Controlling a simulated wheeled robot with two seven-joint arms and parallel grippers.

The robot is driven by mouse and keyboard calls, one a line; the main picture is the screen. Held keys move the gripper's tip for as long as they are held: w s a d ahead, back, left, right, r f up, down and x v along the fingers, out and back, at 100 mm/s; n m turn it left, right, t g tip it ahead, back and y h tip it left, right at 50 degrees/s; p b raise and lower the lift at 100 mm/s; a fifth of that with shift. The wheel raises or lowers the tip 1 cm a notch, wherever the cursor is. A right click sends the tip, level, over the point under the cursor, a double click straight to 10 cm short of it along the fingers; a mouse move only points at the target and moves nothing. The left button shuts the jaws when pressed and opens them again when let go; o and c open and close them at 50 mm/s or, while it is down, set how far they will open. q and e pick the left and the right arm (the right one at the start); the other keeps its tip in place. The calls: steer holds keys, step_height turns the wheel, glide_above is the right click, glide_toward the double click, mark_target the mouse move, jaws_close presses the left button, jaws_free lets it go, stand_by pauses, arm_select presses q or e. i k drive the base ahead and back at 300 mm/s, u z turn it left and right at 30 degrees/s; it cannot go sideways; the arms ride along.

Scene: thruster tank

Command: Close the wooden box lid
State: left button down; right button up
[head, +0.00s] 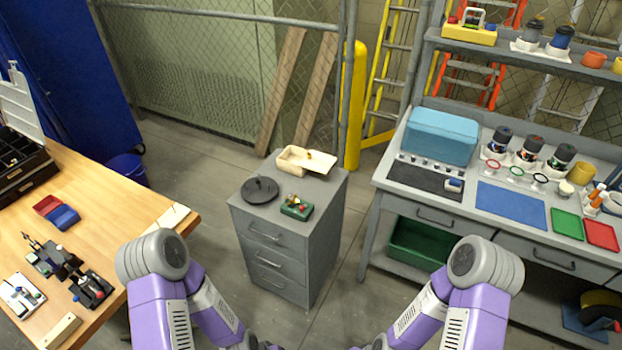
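A small pale wooden box (288,163) stands at the back of the top of a grey drawer cabinet (322,190). Its lid (321,164) is open and lies tilted out to the right of the box. A small orange-brown spot shows near where the lid meets the box. The inside of the box is too small to make out well. My two arms come in at the bottom of the head view, left and right, well in front of the cabinet. Their grippers are out of view below the lower edge.
A dark round lidded disc (260,190) and a green block with small coloured parts (297,207) share the cabinet top. A wooden workbench (120,215) stands left, a grey bench (380,178) right. Floor is clear around the cabinet.

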mark_target(317, 161)
steer(key=z, duration=0.85)
steer(key=i, duration=0.95)
steer(key=u, duration=0.4)
